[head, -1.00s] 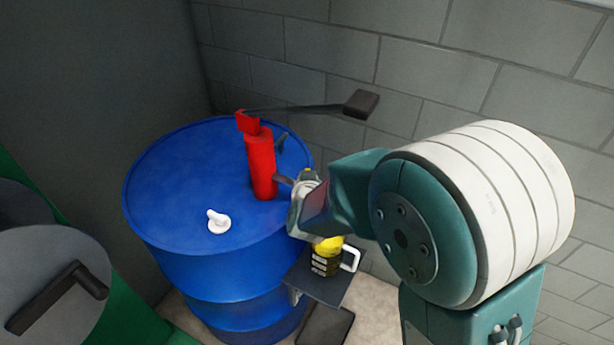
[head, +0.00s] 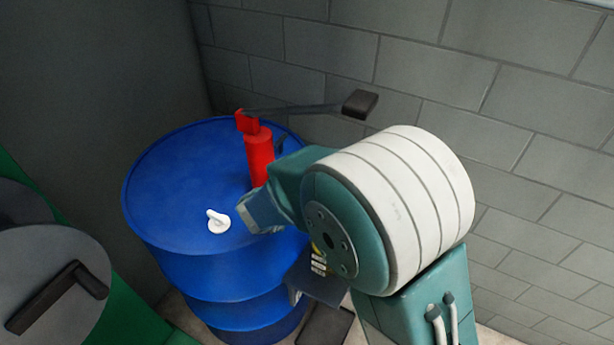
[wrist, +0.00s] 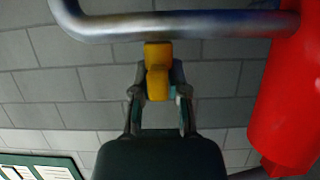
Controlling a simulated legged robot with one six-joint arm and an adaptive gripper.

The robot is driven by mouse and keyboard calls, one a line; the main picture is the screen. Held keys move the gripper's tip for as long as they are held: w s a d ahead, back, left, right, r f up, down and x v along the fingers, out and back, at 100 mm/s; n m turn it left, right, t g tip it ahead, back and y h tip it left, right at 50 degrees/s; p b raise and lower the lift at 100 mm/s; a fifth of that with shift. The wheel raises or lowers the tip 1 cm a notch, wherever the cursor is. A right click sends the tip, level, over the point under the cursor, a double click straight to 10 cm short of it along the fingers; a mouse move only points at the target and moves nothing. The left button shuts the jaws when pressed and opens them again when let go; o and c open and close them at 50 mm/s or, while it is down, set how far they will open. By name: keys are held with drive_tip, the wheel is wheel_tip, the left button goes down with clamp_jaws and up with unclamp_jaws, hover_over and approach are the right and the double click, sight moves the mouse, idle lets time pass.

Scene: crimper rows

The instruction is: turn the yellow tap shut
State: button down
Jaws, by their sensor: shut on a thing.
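The yellow tap (wrist: 157,72) shows in the wrist view, just below the bent metal pipe (wrist: 180,24). My gripper (wrist: 158,92) has one finger on each side of the tap's lower part and is shut on it. The red pump body (wrist: 288,95) stands at the right of the wrist view. In the head view the red pump (head: 260,155) stands on the blue drum (head: 190,165). My arm hides the tap, the pipe and the gripper's fingers there.
The pump's long lever with a dark grip (head: 360,104) reaches right above the drum. A white bung (head: 217,221) sits on the drum top. Block walls (head: 540,120) close the corner.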

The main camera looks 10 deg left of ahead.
drive_tip(key=shift+a, duration=0.1)
idle(0.3)
drive_tip(key=c, duration=0.6)
unclamp_jaws()
drive_tip(key=shift+a, duration=0.1)
drive_tip(key=shift+c, duration=0.2)
drive_tip(key=v, duration=1.2)
drive_tip(key=shift+a+f, duration=0.1)
